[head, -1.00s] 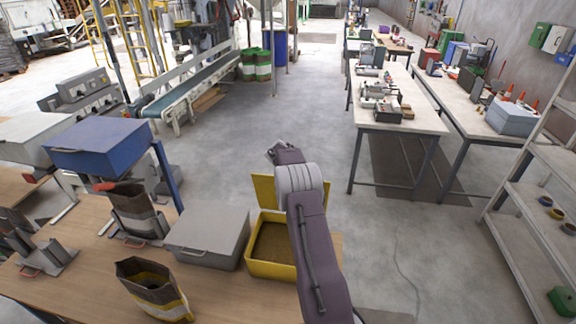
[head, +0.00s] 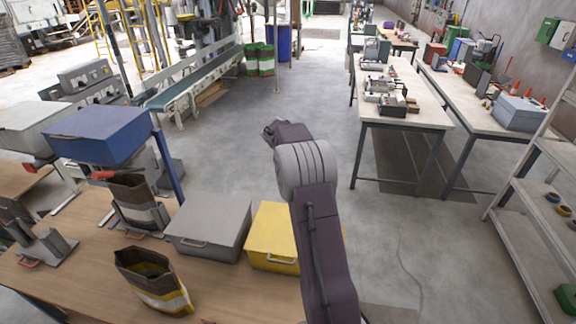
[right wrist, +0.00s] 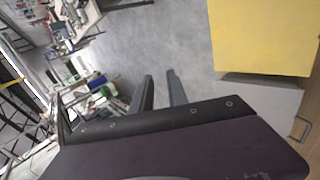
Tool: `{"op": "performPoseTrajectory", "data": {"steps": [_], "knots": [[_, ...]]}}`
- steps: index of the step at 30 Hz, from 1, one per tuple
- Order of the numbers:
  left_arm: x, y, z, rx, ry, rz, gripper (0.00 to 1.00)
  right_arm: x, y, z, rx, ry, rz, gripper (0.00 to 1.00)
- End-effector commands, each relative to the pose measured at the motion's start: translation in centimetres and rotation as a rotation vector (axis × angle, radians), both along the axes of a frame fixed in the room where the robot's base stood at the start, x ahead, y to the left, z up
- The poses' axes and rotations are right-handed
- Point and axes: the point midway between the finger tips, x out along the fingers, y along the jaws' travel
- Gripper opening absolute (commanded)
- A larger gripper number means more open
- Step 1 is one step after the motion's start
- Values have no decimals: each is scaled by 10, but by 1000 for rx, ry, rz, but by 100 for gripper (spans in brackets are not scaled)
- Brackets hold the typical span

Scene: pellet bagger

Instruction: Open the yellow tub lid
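The yellow tub (head: 272,262) stands on the wooden bench, right of a grey tub. Its flat yellow lid (head: 275,228) is down over the tub, and the inside is hidden. My right arm covers the tub's right side. The lid also shows at the upper right of the right wrist view (right wrist: 265,35). My right gripper (right wrist: 160,76) is open and empty, with floor visible between its fingers. It is off to the side of the lid and apart from it. My left gripper is in neither view.
The grey tub (head: 208,228) with a wire handle sits close beside the yellow tub. An open bag (head: 155,285) stands in front. A blue box (head: 98,135) is raised above another bag at the left. The floor behind the tubs is clear.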

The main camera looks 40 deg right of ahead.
Motion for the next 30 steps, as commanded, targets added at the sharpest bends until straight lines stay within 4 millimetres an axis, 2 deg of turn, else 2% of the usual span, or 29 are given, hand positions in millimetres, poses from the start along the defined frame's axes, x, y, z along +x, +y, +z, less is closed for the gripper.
{"op": "performPoseTrajectory", "data": {"steps": [2, 5, 6, 8, 9, 11, 12, 15, 18, 21, 25, 30], "knots": [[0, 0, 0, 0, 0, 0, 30, -20, -6, -8, 56, -4, -150, 20], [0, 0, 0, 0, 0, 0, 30, -80, -23, -19, 79, 31, -504, 20], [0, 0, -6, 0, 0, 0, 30, -108, -26, -29, 50, 50, -658, 20], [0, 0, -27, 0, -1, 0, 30, -139, -20, -50, -44, 67, -855, 20], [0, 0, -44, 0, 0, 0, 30, -154, -9, -63, -139, 61, -961, 20], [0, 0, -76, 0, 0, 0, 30, -165, 13, -81, -321, 16, -1068, 20], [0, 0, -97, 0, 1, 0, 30, -164, 33, -90, -446, -34, -1096, 20], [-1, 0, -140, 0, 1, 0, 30, -146, 85, -114, -672, -149, -1037, 20], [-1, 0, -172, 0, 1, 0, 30, -121, 134, -148, -763, -180, -890, 20], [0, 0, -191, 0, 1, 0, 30, -105, 171, -179, -767, -188, -784, 20], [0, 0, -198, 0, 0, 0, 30, -97, 194, -192, -764, -197, -724, 20], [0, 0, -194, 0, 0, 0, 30, -96, 196, -188, -761, -198, -717, 20]]}}
